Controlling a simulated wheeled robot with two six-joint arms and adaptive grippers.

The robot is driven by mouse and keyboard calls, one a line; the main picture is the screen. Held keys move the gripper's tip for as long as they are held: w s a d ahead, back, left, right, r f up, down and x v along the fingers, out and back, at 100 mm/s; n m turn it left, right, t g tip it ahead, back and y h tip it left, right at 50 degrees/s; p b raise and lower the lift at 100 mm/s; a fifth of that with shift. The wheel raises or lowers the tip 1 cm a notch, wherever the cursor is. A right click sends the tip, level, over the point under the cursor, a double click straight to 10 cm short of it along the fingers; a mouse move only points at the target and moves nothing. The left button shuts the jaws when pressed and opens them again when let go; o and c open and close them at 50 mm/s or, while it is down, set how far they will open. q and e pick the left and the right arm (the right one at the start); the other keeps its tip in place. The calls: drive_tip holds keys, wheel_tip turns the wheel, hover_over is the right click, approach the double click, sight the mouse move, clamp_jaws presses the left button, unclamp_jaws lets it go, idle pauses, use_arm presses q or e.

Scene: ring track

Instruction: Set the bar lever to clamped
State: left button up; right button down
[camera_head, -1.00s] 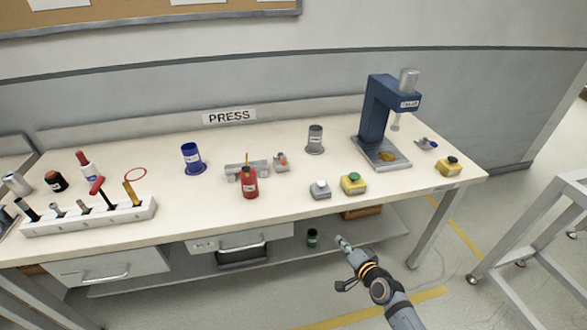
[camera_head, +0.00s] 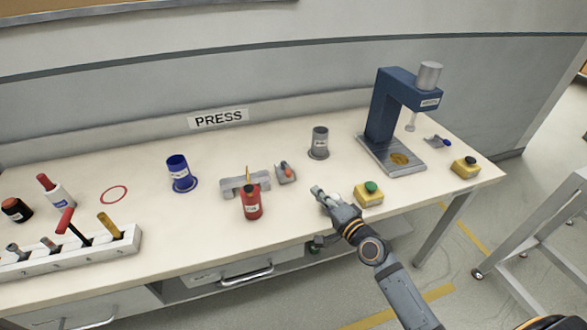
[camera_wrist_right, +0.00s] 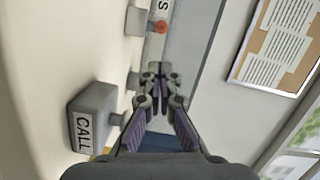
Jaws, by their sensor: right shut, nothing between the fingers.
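Two small grey lever units stand on the bench. One with an orange-red knob (camera_head: 286,172) is beside the grey slotted block (camera_head: 236,186); an orange-red knob also shows in the right wrist view (camera_wrist_right: 160,27), beyond my fingers. No label tells me which is the bar lever, and the set position is too small to read. My right gripper (camera_head: 318,191) is shut and empty above the front of the bench, right of and nearer than the orange-knobbed unit. My left gripper is out of view.
A grey CALL box (camera_wrist_right: 92,118) is close beside my right fingers. A yellow box with a green button (camera_head: 369,195) is just right of them. The blue press (camera_head: 384,110) rises at back right.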

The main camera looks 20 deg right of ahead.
sight(286, 170)
drive_tip(key=shift+s+r, duration=0.15)
drive_tip(key=shift+s, duration=0.1)
drive_tip(key=x, duration=0.9)
drive_tip(key=shift+w, duration=0.2)
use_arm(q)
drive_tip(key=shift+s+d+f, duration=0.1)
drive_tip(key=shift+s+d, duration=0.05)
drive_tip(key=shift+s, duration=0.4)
use_arm(e)
drive_tip(key=shift+w, duration=0.4)
